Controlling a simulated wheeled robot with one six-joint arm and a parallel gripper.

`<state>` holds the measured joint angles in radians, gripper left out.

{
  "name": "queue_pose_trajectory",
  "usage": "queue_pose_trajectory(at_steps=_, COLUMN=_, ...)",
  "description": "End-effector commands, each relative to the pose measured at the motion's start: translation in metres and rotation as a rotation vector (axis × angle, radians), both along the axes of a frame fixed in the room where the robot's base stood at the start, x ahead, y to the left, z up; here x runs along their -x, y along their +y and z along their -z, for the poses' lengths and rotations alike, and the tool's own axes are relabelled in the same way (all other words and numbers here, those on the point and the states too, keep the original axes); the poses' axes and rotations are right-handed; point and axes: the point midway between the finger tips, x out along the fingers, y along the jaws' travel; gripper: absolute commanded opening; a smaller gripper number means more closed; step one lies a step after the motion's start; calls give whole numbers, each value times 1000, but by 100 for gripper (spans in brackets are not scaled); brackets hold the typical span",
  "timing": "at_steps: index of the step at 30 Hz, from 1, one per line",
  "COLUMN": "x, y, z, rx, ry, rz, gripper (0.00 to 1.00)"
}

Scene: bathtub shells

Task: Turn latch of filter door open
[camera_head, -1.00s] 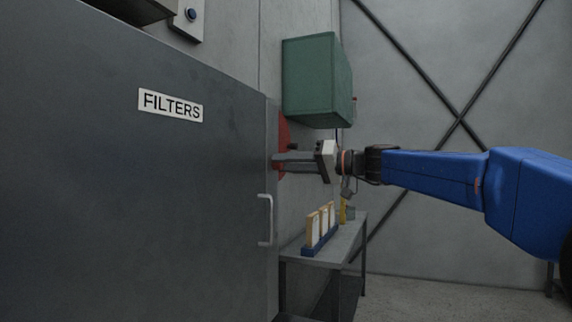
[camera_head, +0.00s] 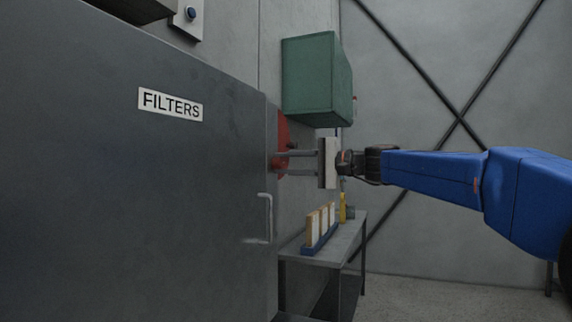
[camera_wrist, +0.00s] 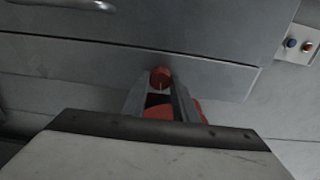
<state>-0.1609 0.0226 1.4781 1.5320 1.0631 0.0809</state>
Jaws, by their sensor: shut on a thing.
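The grey filter door (camera_head: 120,190) carries a FILTERS sign (camera_head: 170,105) and fills the left of the head view. A light bar handle (camera_head: 266,218) is near its right edge. My gripper (camera_head: 277,163) points left at that edge, its two fingers one above the other. In the wrist view, a small red-orange latch piece (camera_wrist: 160,76) sits between the fingertips (camera_wrist: 160,84), and my gripper is shut on it. The latch's full shape is hidden by the fingers. A red round part (camera_head: 283,135) shows behind the fingers, beside the door edge.
A green box (camera_head: 316,80) hangs on the wall above my gripper. Below stands a grey table (camera_head: 345,246) with a blue rack (camera_head: 312,250) of several upright pale panels and a yellow item (camera_head: 343,208). Open floor (camera_head: 430,295) lies right of the table.

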Motion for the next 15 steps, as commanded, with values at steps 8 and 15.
queue_pose_trajectory(at_steps=8, x=-1, y=0, z=2, rx=-54, ry=151, rz=1, gripper=4)
queue_pose_trajectory(at_steps=15, x=-1, y=0, z=2, rx=-76, ry=212, rz=1, gripper=4)
